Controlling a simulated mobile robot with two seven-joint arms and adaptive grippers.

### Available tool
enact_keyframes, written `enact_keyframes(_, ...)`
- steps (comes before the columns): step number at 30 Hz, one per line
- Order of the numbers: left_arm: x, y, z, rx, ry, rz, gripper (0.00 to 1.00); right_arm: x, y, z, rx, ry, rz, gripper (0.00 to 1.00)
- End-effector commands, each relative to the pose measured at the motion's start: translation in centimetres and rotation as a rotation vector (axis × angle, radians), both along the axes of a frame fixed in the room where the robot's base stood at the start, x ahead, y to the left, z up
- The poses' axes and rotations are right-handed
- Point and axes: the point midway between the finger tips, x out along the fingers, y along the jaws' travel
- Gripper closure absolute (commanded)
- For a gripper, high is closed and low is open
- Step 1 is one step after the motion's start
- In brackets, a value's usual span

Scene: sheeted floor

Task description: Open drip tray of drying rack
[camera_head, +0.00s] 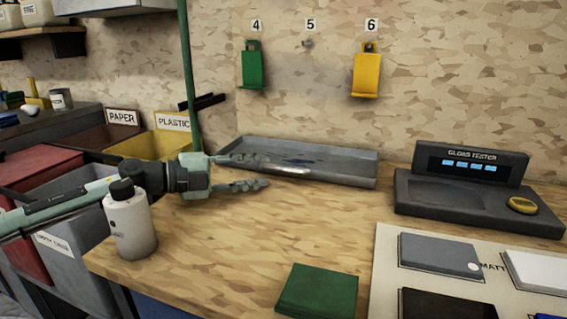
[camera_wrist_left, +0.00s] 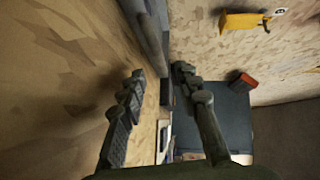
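A shallow grey tray (camera_head: 340,170) with low walls lies at the back of the wooden bench, against the wall. It looks like the drip tray, and a pale streak shows inside it. I cannot clearly make out the drying rack. My left gripper (camera_head: 266,172) comes in from the left, with its fingers apart at the tray's left front. The upper finger overlaps the tray in the picture; contact is unclear. In the left wrist view the gripper (camera_wrist_left: 158,72) is open, with a grey strip, perhaps the tray wall, beyond the fingertips. My right gripper is not in view.
A white bottle with a black cap (camera_head: 131,225) stands beside my left arm. A gloss tester (camera_head: 480,185), a green panel (camera_head: 318,291) and a sample sheet (camera_head: 385,265) occupy the right and front. A green post (camera_head: 189,80) rises behind the gripper. The bench's middle is clear.

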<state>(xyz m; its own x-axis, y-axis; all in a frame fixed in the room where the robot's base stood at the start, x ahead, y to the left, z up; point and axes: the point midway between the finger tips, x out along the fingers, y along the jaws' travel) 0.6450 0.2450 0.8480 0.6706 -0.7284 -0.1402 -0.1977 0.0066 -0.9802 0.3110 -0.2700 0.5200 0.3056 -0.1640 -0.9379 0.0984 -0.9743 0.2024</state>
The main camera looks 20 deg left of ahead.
Motion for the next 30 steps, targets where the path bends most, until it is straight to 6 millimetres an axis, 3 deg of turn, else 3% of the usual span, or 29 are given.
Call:
enact_keyframes(10,3.6,-4.0,-0.5,-0.002,-0.004,-0.003,0.68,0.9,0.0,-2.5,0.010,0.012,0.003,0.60)
enact_keyframes(22,4.3,-4.7,-0.8,0.000,-0.003,-0.002,0.68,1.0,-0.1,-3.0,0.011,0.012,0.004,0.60)
enact_keyframes(30,4.2,-4.7,-0.8,0.000,-0.003,-0.002,1.00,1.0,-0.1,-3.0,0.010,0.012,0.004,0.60)
